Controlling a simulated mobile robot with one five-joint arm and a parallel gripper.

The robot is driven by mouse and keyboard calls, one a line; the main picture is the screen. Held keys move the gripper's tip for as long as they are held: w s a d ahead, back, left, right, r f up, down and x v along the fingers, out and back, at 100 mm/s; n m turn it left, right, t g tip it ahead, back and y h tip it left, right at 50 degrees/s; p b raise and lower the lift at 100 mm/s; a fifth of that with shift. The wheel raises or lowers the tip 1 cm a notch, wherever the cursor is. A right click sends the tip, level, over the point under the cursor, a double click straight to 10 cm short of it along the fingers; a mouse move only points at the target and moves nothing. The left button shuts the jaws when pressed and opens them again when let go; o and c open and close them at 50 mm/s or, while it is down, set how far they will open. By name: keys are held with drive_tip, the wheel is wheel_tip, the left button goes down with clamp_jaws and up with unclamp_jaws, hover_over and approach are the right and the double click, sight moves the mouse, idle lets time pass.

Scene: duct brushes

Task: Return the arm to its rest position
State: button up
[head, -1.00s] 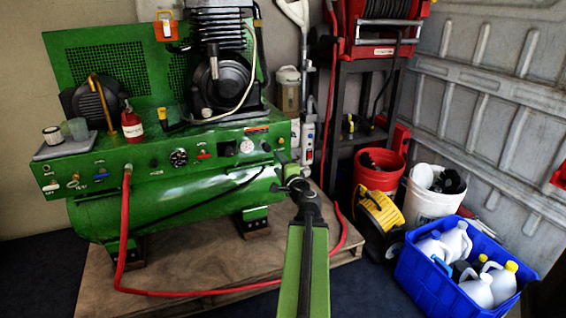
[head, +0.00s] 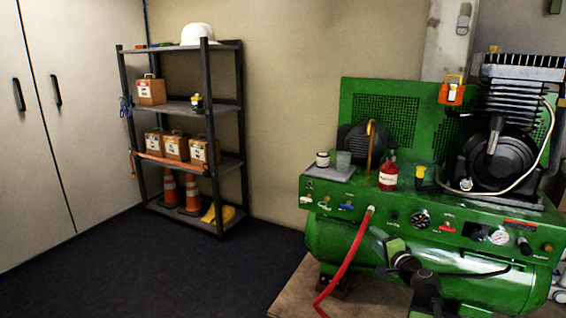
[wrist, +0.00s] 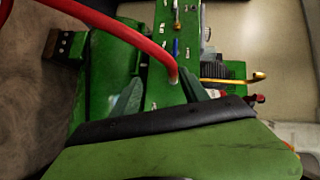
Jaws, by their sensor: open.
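My gripper (wrist: 160,92) shows in the wrist view as two pale grey-green fingertips standing apart, with nothing held between them. My arm, green and black, reaches up from the lower right of the head view, in front of the green compressor (head: 480,236). The gripper end (head: 383,240) is small there and its fingers are hard to make out against the green tank. A red hose (head: 346,262) hangs from the compressor panel, left of the gripper. In the wrist view the hose (wrist: 108,24) crosses beyond the fingertips; I cannot tell how far off it is.
A small tray (head: 330,174) with a jar and a cup, and a red bottle (head: 388,175), sit on the compressor's panel top. A black shelf unit (head: 190,108) with boxes and cones stands at left, beside pale cabinet doors (head: 75,110). Dark floor (head: 170,270) is clear between.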

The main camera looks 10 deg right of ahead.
drive_tip(key=s+a+f+n+g+y+p, duration=0.1)
drive_tip(key=a+f+n+g+y, duration=0.3)
drive_tip(key=a, duration=0.9)
drive_tip(key=s+a+f+n+g+y, duration=0.1)
drive_tip(key=a+f+n+g, duration=0.4)
drive_tip(key=a, duration=0.9)
drive_tip(key=s+a+f+n+g+h, duration=0.2)
drive_tip(key=s+a+f+n, duration=0.2)
drive_tip(key=s+a+f, duration=0.15)
drive_tip(key=s+d+f+n+g+h, duration=0.1)
drive_tip(key=s+d+f+g+h, duration=0.3)
drive_tip(key=s+d, duration=0.4)
wheel_tip(320, 180, up, 38)
drive_tip(key=s+d+g+p, duration=0.1)
drive_tip(key=s+p, duration=0.1)
drive_tip(key=p, duration=3.6)
drive_tip(key=shift+d+r+p, duration=0.15)
drive_tip(key=shift+p, duration=0.2)
drive_tip(key=shift+c, duration=0.2)
